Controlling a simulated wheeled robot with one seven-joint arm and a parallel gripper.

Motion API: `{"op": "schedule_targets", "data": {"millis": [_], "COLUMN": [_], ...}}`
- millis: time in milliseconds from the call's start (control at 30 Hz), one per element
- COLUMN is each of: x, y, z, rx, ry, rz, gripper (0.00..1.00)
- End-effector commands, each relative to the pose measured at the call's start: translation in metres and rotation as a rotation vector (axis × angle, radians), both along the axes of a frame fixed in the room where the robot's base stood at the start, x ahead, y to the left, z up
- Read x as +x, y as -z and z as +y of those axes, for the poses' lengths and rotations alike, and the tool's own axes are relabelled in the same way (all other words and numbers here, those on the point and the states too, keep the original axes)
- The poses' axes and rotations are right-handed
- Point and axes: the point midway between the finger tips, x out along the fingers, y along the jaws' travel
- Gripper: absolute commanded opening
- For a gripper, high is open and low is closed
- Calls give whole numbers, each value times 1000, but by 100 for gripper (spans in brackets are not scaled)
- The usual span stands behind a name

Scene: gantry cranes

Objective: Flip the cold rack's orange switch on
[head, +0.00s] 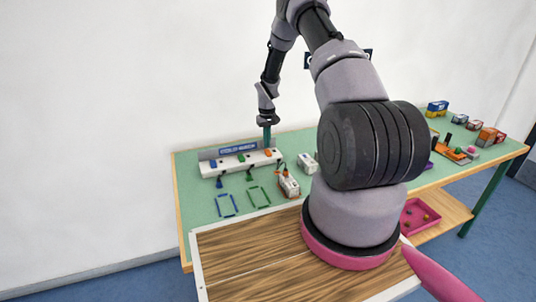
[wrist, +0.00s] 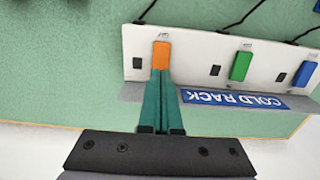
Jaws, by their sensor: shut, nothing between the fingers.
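The cold rack (head: 211,169) is a white strip with a grey back edge and a blue label at the back left of the green table. It also shows in the wrist view (wrist: 200,68), upside down, with the label reading COLD RACK. Its orange switch (wrist: 161,55) is at the left end there, beside a green switch (wrist: 240,66) and a blue switch (wrist: 304,75). My gripper (wrist: 160,76) is shut and empty, its green fingertips at the near edge of the orange switch. Whether they touch cannot be told. In the head view my gripper (head: 267,144) points down at the rack's right end.
A blue outline (head: 227,205) and a green outline (head: 259,196) lie in front of the rack. A white-and-orange block (head: 289,185) and a white block (head: 307,163) stand to the right. Dark cords run from the rack. My arm hides the table's middle.

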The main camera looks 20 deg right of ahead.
Motion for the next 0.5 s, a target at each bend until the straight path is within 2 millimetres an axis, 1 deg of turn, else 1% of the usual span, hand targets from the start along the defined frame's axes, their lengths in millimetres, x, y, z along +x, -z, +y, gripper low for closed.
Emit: {"op": "schedule_targets", "data": {"millis": [500], "x": [0], "y": [7], "z": [0], "rx": [0], "ry": [0], "rz": [0], "gripper": [0]}}
